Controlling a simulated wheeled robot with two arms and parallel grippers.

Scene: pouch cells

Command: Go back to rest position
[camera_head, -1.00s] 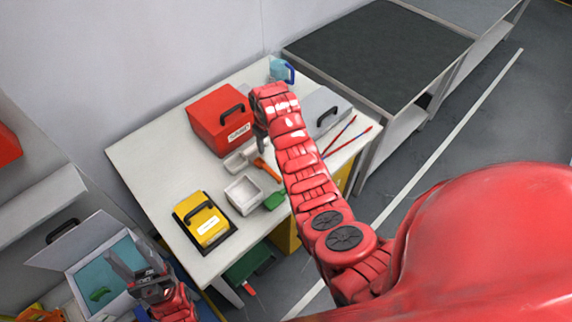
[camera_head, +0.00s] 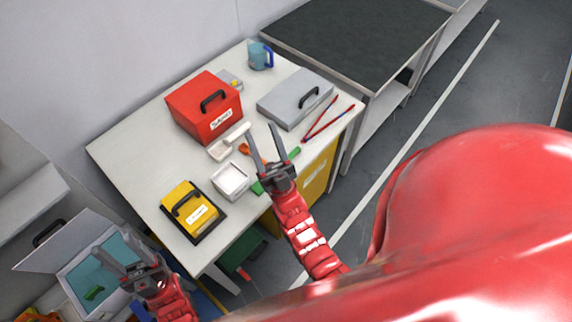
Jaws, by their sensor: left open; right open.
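My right gripper (camera_head: 265,146) is open and empty. It shows over the front edge of the white table (camera_head: 130,160), with its fingers pointing up the picture, beside a small white box and partly hiding green and orange items. My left gripper (camera_head: 112,258) is open and empty at the lower left. It shows in front of an open case (camera_head: 88,268) with a teal inside and a small green item in it. I cannot tell how high either gripper is above what lies behind it.
On the table are a red case (camera_head: 190,125), a yellow case (camera_head: 180,220), a grey case (camera_head: 285,108), a white box (camera_head: 230,181), a blue jug (camera_head: 258,57) and red-handled pliers (camera_head: 325,122). A dark-topped bench (camera_head: 360,40) stands behind. Grey floor lies right.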

